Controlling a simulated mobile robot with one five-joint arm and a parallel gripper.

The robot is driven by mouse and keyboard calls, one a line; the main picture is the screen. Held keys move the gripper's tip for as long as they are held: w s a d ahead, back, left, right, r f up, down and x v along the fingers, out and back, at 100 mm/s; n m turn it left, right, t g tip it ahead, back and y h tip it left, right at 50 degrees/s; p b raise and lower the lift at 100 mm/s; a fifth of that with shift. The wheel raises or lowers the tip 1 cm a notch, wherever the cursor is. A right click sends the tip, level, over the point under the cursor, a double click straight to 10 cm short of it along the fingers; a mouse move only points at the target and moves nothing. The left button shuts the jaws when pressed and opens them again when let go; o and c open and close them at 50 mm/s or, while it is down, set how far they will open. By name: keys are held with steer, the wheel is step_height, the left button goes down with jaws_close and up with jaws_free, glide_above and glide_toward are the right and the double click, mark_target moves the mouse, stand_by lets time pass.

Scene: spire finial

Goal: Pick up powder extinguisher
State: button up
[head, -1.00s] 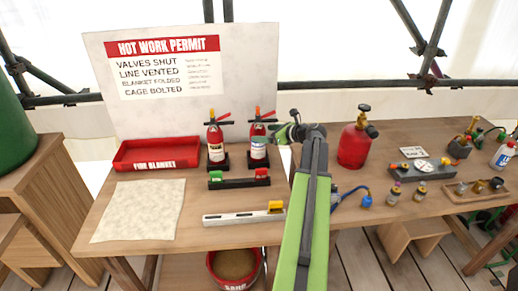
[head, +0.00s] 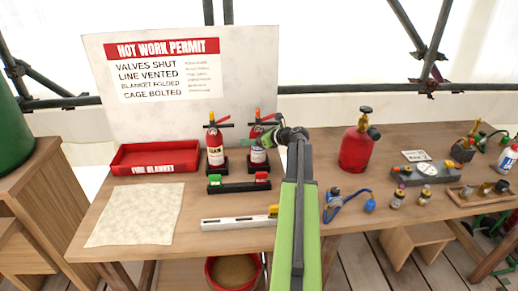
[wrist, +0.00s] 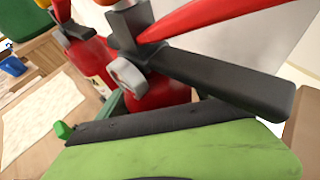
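Two red extinguishers stand side by side on the bench in the head view. The left extinguisher (head: 215,153) has a cream label. The right one (head: 259,157) has a white and blue label and looks like the powder extinguisher; its text is not readable. My gripper (head: 268,138) is at the upper right side of this right extinguisher, by its neck. In the wrist view the near extinguisher's red body (wrist: 165,92) is close up, under its black valve and red lever. The green gripper part covers its lower body. Whether the fingers close on it is hidden.
A dark rack (head: 238,187) with green and red ends lies in front of the extinguishers. A red tray (head: 155,158) and pale cloth (head: 135,214) are at left, a spirit level (head: 235,223) in front. A red gas cylinder (head: 356,148) stands right. The sign board (head: 150,118) is behind.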

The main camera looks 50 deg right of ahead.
jaws_close()
stand_by(0.3)
